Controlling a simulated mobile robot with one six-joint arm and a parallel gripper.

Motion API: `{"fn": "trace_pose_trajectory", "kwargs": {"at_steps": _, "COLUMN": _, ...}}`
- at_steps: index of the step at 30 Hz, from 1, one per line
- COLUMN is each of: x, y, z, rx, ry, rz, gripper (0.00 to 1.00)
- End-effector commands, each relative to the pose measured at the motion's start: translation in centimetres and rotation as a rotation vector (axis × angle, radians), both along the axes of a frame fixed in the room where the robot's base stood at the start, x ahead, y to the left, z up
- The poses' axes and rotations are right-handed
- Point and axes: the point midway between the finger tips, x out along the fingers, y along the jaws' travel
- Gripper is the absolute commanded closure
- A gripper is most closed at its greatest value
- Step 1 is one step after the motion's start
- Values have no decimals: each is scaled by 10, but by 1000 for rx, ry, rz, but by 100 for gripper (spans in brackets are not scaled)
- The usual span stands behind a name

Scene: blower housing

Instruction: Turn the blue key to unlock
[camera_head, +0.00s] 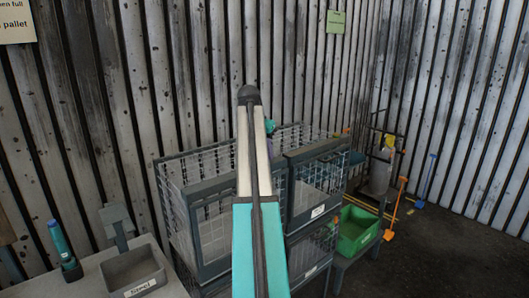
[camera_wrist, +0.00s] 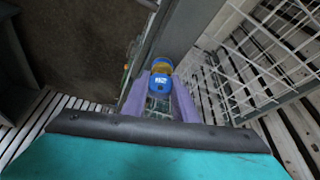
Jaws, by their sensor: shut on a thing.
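In the wrist view, the two purple fingers of my gripper (camera_wrist: 160,95) point away from the camera and are shut on the blue key (camera_wrist: 160,82), one finger on each side. A small light label shows on the key's face. A yellow-orange part (camera_wrist: 161,67) shows just beyond the key, against a grey cage post (camera_wrist: 186,30). How far the key is turned I cannot tell. In the head view, my arm stands in front of the wire cages (camera_head: 210,225), and I cannot make out the key there.
Wire mesh (camera_wrist: 270,50) stands close on the right in the wrist view. In the head view, a green bin (camera_head: 357,230) stands right of the cages. A grey steel bin (camera_head: 133,271) sits on a bench at left. Open floor (camera_head: 440,260) lies at right.

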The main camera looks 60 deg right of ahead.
Motion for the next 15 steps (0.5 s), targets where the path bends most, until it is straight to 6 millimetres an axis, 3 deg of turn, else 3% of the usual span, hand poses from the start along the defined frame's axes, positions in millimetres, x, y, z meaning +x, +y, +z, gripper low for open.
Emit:
{"fn": "trace_pose_trajectory", "kwargs": {"at_steps": 8, "x": 0, "y": 0, "z": 0, "rx": 1, "ry": 0, "rz": -12, "gripper": 96}}
{"fn": "trace_pose_trajectory", "kwargs": {"at_steps": 15, "x": 1, "y": -1, "z": 1, "rx": 0, "ry": 2, "rz": -142, "gripper": 96}}
